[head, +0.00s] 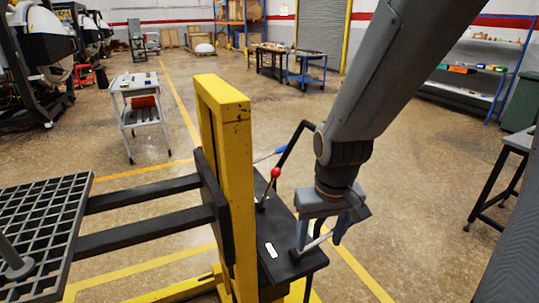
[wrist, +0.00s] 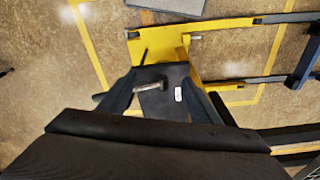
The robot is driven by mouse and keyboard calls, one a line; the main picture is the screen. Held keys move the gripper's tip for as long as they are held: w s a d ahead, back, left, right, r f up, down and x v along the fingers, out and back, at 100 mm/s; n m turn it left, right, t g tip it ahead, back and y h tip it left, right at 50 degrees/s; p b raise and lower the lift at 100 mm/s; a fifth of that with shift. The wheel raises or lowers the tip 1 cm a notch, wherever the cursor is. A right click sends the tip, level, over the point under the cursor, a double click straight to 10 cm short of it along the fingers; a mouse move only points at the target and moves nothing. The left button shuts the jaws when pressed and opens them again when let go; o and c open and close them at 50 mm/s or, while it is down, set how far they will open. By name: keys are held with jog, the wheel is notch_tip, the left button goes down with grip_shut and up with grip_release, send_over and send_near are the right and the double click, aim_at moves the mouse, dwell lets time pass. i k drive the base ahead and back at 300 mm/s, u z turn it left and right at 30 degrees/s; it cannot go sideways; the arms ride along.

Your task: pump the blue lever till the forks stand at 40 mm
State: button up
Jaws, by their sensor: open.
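My gripper (head: 320,241) is open, lower and to the right of the blue grip, over the black deck of the lift. A grey metal bar (wrist: 148,86) lies between my open fingers in the wrist view; I cannot tell whether they touch it. The black forks (head: 140,231) reach left from the mast under a grid tray (head: 38,222). No height reading is legible.
The yellow mast (head: 228,160) stands left of my arm. A red-knobbed lever (head: 275,173) rises from the black deck (head: 274,230), which bears a white label. A grey cart (head: 138,100) stands behind at left, and a dark stand (head: 510,165) at right.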

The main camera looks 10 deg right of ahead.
aim_at(278, 150)
jog(key=k, duration=0.5)
jog(key=z, duration=2)
jog(key=i, duration=2.3)
jog(key=u, duration=2.55)
